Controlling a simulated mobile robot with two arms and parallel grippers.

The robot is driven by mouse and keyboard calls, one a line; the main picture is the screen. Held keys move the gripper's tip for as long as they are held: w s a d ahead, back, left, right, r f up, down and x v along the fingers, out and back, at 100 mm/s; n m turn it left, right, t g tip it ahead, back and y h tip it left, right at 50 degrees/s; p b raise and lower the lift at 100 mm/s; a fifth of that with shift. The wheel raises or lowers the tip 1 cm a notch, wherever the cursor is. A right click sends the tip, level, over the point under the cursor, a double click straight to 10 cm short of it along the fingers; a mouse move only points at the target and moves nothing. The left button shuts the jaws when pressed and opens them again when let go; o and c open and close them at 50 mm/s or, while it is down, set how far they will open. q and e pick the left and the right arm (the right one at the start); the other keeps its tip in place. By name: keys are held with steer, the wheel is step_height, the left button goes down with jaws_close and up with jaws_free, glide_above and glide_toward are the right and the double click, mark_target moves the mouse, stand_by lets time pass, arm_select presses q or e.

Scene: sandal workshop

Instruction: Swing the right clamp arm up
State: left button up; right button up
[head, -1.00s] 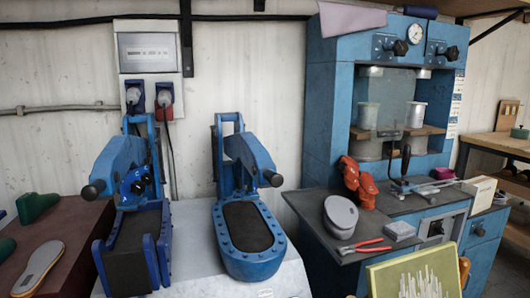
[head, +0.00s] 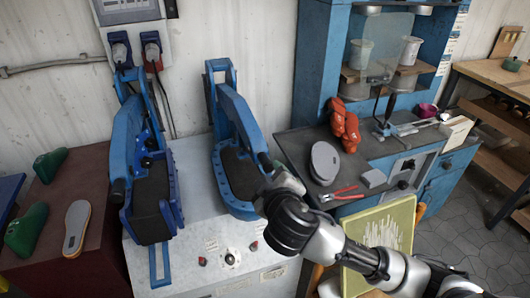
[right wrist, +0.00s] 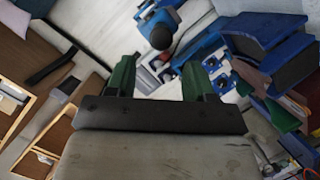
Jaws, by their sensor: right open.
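The right clamp (head: 223,92) is a blue press with a dark pad. Its clamp arm (head: 238,120) lies lowered and slanting over the pad. My right gripper (head: 272,174) is at the front end of this arm, beside the pad, and hides the handle there. In the right wrist view a dark round knob (right wrist: 161,37) shows beyond the two green fingers of my right gripper (right wrist: 159,66). The fingers are apart with nothing between them, and the knob lies past their tips. My left gripper is not in view.
The left clamp (head: 125,140) stands close by on the same grey base (head: 205,235). Green shoe lasts (head: 26,228) and a sole (head: 76,226) lie on the brown table at left. Red pliers (head: 338,194) and a grey pad (head: 324,162) lie on the bench at right.

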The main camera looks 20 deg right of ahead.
mark_target(266, 165)
steer(key=p+x, duration=0.2)
steer(key=x, duration=0.7)
steer(key=shift+w+f, duration=0.1)
steer(key=shift+w, duration=0.1)
jaws_close()
